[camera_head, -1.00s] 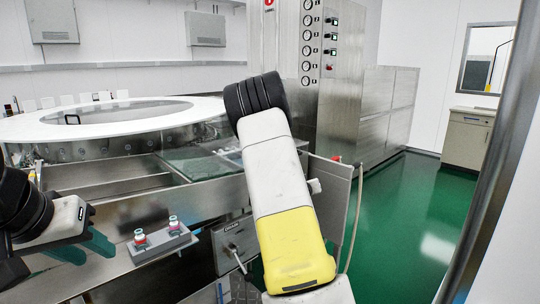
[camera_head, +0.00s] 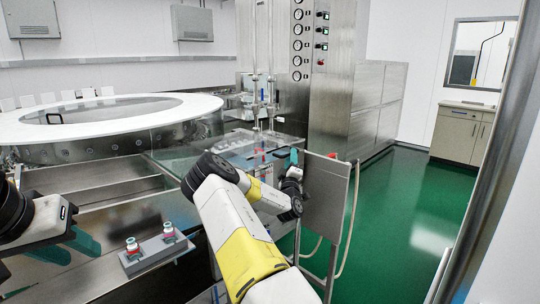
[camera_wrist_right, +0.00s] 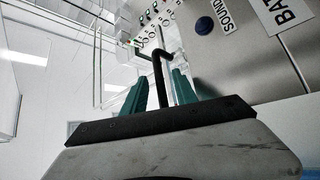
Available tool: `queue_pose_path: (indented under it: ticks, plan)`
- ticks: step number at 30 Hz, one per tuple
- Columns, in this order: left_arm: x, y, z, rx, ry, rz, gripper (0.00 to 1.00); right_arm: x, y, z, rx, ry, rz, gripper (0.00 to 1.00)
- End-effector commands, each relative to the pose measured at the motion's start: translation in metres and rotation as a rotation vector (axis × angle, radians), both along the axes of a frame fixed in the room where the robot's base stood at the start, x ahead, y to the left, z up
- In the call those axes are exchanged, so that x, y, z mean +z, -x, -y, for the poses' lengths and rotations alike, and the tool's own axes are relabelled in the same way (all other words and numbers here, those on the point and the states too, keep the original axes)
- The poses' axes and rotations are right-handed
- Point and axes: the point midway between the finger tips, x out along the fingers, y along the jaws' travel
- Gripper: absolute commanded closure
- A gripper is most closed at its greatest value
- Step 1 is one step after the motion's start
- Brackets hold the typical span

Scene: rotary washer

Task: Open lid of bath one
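My right gripper (camera_wrist_right: 161,76) shows two teal fingers standing apart in the right wrist view. A black bent bar (camera_wrist_right: 158,62), like a handle, appears between them; I cannot tell whether they touch it. In the head view my right arm reaches forward to the steel bench, and a teal finger of its gripper (camera_head: 293,156) shows near the upright steel panel. A clear sheet (camera_head: 240,142) lies by the bench there; I cannot tell whether it is the lid of bath one. My left gripper (camera_head: 68,247) is low at the left, its teal fingers apart and empty.
A large round white top (camera_head: 150,112) with a window stands at the left. A steel panel (camera_head: 325,200) with a hose stands right of my right arm. Green floor is clear at the right.

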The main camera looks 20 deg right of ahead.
Motion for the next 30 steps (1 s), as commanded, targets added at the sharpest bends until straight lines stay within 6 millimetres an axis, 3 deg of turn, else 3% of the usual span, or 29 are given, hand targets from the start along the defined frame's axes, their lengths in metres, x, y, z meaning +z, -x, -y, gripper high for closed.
queue_pose_path:
  ticks: [6, 15, 21, 30]
  plan:
    - [0.000, 0.000, 0.000, 0.000, 0.000, 0.000, 0.64, 0.008, -0.017, 0.010, -0.001, -0.001, 0.000, 0.66]
    - [0.000, 0.000, 0.000, 0.000, 0.000, 0.000, 0.64, 0.009, -0.020, 0.011, -0.001, -0.001, -0.001, 0.66]
    - [0.000, 0.000, 0.000, 0.000, 0.000, 0.000, 0.64, 0.009, -0.019, 0.011, -0.001, -0.001, -0.001, 1.00]
    - [0.000, 0.000, 0.000, 0.000, 0.000, 0.000, 0.64, 0.009, -0.019, 0.011, -0.001, -0.001, -0.001, 1.00]
